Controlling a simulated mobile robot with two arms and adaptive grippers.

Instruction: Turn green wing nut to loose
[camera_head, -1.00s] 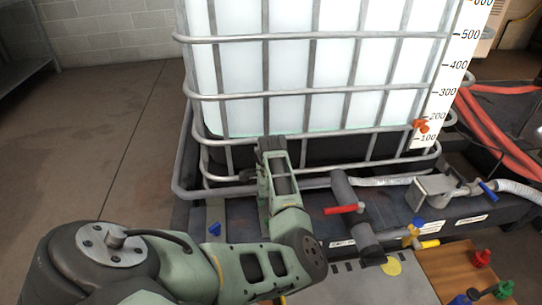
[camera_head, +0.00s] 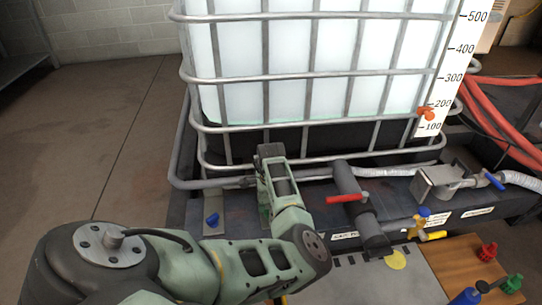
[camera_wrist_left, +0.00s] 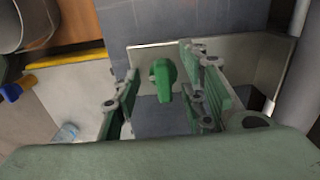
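The green wing nut (camera_wrist_left: 162,78) shows in the left wrist view, in front of a pale metal plate (camera_wrist_left: 145,55), with one wing hanging downward. My left gripper (camera_wrist_left: 165,100) is open, with one green finger to the left of the nut and one to the right. Gaps show on both sides of the nut in the picture; how far it lies beyond the fingertips is hard to tell. In the head view my left arm reaches over the dark bench, and the nut and fingers cannot be made out. My right gripper is not in view.
A caged white tank (camera_head: 320,95) stands behind the bench. A red-handled valve (camera_head: 347,198), a blue knob (camera_head: 211,221) and a blue-handled valve (camera_head: 494,180) are nearby. A wooden board (camera_head: 450,258) at lower right carries a red knob (camera_head: 488,252) and a green knob (camera_head: 512,285).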

